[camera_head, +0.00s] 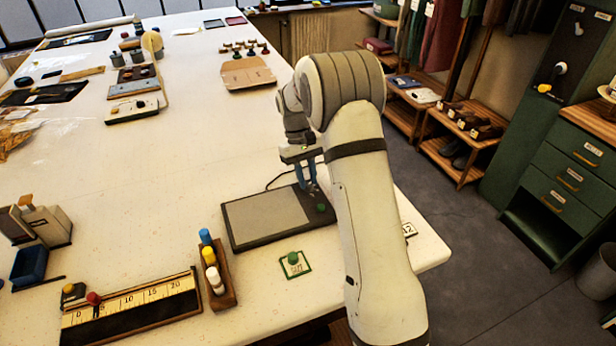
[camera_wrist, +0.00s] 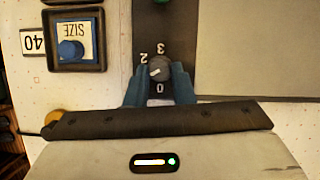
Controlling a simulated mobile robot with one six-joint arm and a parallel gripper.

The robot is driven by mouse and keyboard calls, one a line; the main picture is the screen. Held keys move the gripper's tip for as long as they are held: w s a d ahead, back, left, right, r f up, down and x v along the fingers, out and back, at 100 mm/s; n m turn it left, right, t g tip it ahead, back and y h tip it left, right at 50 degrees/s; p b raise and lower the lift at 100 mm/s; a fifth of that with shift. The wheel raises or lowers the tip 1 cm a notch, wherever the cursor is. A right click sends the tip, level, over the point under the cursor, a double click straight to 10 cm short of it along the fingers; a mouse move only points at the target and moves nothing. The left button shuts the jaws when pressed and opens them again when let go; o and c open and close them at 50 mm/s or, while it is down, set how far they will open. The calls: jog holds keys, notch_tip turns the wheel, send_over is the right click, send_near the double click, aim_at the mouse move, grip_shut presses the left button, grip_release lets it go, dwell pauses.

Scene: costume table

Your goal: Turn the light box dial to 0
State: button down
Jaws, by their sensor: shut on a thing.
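The light box shows in the head view as a flat grey panel in a dark frame (camera_head: 233,228); part of its panel (camera_wrist: 262,45) is at the right in the wrist view. Its round dark dial (camera_wrist: 159,68) sits on the dark strip beside the panel. Numerals 2, 3 and 0 show around it. A white mark on the dial points to the lower left, between the 2 and the 0. My gripper (camera_wrist: 157,84) has its blue fingers shut on the dial's sides. In the head view my gripper (camera_head: 306,178) reaches down onto the strip; the dial is hidden there.
A green knob (camera_head: 321,208) is on the same strip. A blue SIZE knob (camera_wrist: 70,51) in a black frame stands beside it. A bottle rack (camera_head: 228,270), a ruler board (camera_head: 130,308) and a green-framed knob (camera_head: 293,258) lie nearer. The table's right edge is close.

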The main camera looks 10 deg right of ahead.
jog(key=n, duration=0.2)
jog(key=n+h, duration=0.1)
jog(key=n, duration=0.1)
jog(key=n+t+h, duration=0.1)
jog(key=n, duration=0.1)
jog(key=shift+s+a+b, duration=0.25)
jog(key=shift+a+b, duration=0.05)
jog(key=shift+b, duration=0.05)
jog(key=n+t, duration=0.1)
jog(key=n, duration=0.2)
jog(key=n+t+h, duration=0.1)
jog(key=n, duration=0.2)
jog(key=shift+s, duration=0.2)
jog(key=shift+n, duration=0.3)
jog(key=c, duration=1.3)
grip_release()
jog(key=shift+o, duration=0.2)
jog(key=s+b+v, duration=0.1)
jog(key=v, duration=0.6)
jog(key=shift+w+a+r, duration=0.25)
jog(key=shift+w+r, duration=0.1)
jog(key=shift+w, duration=0.1)
